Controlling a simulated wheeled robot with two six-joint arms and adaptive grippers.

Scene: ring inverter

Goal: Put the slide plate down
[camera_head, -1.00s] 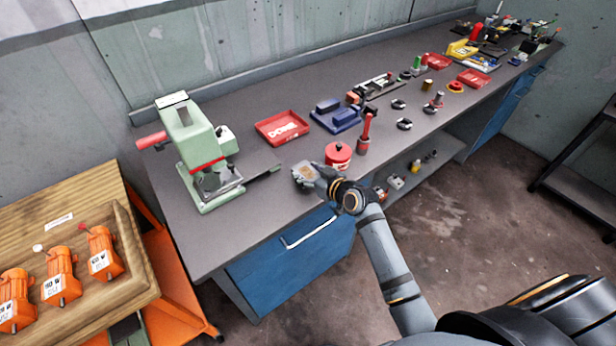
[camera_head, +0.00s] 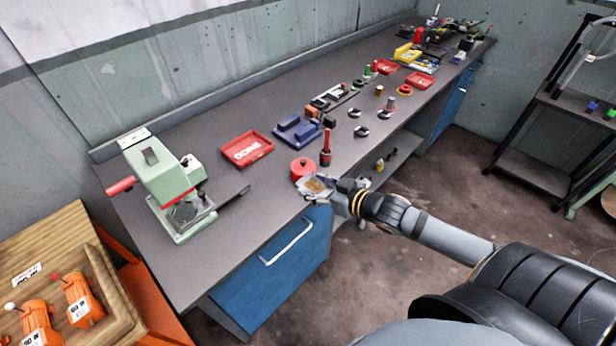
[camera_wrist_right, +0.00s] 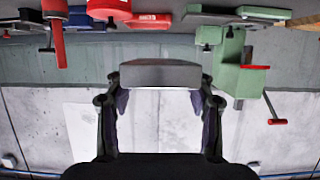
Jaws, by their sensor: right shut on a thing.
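The slide plate (camera_head: 315,188) is a small grey plate with a tan patch, in my right gripper (camera_head: 327,188). In the head view it shows against the bench's front edge, just in front of the round red pot (camera_head: 303,168). In the right wrist view the plate appears as a grey block (camera_wrist_right: 160,74) between the two fingers of my right gripper (camera_wrist_right: 160,95), which is shut on it. That view looks upside down, and the plate looks clear of any surface. My left gripper is not in view.
The grey bench (camera_head: 245,215) has a green press (camera_head: 165,180) at its left, a red tray (camera_head: 246,149), a blue fixture (camera_head: 297,131) and a red-handled tool (camera_head: 326,148). Bare bench top lies between press and red pot. Orange motors (camera_head: 80,299) sit on a wooden board.

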